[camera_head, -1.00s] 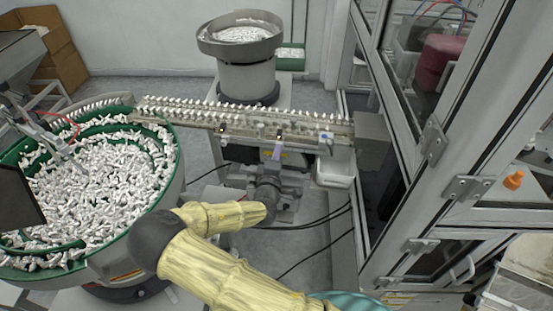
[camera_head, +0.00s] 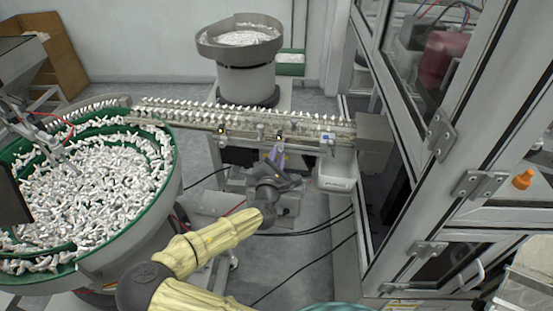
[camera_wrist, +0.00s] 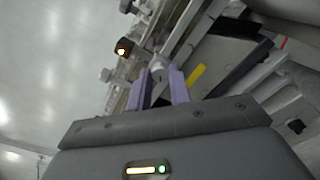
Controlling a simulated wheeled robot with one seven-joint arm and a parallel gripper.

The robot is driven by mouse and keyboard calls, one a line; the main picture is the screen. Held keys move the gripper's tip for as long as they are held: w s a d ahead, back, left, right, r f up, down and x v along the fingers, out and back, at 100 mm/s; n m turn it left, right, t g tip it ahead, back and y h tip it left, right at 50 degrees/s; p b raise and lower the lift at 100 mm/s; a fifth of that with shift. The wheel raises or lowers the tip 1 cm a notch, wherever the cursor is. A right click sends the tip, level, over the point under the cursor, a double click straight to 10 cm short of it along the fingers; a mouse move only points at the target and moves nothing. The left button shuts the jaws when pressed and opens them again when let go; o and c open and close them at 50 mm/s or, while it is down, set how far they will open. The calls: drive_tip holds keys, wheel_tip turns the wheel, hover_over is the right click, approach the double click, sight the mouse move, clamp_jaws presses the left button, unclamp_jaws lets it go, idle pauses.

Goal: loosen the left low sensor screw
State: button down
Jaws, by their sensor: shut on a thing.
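My gripper (camera_head: 277,154) has purple fingers and reaches up to the front side of the feed rail (camera_head: 342,129). In the wrist view my gripper (camera_wrist: 158,72) has its fingers on either side of a small pale round screw head (camera_wrist: 157,66), and it is shut on this screw. A small dark sensor with an orange light (camera_head: 279,136) sits on the rail just above the fingertips. A lit sensor (camera_wrist: 122,48) shows left of the fingers in the wrist view. The screw is too small to make out in the head view, and its contact faces are partly hidden.
A large green-rimmed bowl (camera_head: 178,172) full of white caps stands at the left. A second bowl feeder (camera_head: 243,73) stands behind the rail. A white bin (camera_head: 336,176) hangs below the rail's right end. A framed glass cabinet (camera_head: 405,160) fills the right side.

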drive_tip(key=shift+n, duration=0.3)
drive_tip(key=c, duration=1.3)
unclamp_jaws()
drive_tip(key=shift+w, duration=0.1)
drive_tip(key=shift+f, duration=0.1)
